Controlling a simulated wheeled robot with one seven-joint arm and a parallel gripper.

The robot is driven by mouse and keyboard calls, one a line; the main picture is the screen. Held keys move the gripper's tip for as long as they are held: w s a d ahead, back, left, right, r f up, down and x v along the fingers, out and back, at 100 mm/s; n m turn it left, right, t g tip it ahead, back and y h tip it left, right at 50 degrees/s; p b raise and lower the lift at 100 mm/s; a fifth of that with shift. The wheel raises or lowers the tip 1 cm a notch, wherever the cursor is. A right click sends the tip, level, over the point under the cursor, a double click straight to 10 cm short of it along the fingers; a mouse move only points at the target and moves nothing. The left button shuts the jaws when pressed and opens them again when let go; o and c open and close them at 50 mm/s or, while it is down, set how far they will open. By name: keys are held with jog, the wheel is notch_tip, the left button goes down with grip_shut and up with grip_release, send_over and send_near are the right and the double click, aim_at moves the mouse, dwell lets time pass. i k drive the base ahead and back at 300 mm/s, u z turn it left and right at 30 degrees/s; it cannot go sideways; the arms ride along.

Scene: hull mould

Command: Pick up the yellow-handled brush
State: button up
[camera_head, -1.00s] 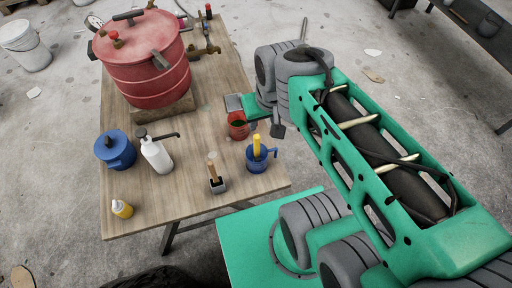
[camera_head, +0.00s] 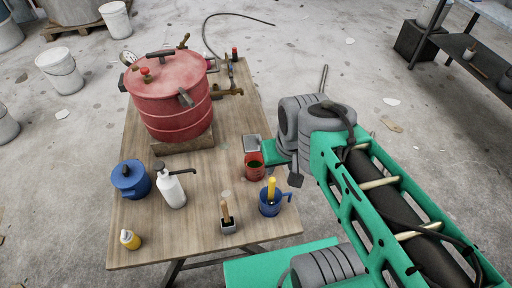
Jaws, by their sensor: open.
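The yellow-handled brush (camera_head: 271,184) stands upright, handle up, in a blue mug (camera_head: 268,208) near the table's right front corner. Its lower end is hidden in the mug. My gripper (camera_head: 273,162) is open and empty, above the table's right side. Its light grey finger shows behind the red mug, and its dark grey finger is to the upper right of the brush handle. Neither finger appears to touch the brush. The exact height of the fingers above the table is hard to tell.
A red mug (camera_head: 254,172) stands just behind the blue mug. A wooden-handled brush (camera_head: 225,210) stands in a small holder to the left.

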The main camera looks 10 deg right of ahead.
aim_at(270, 196)
jog(key=z, duration=0.05)
jog(key=k, duration=1)
jog(key=z, duration=1.05)
jog(key=i, duration=0.95)
jog(key=u, duration=3.3)
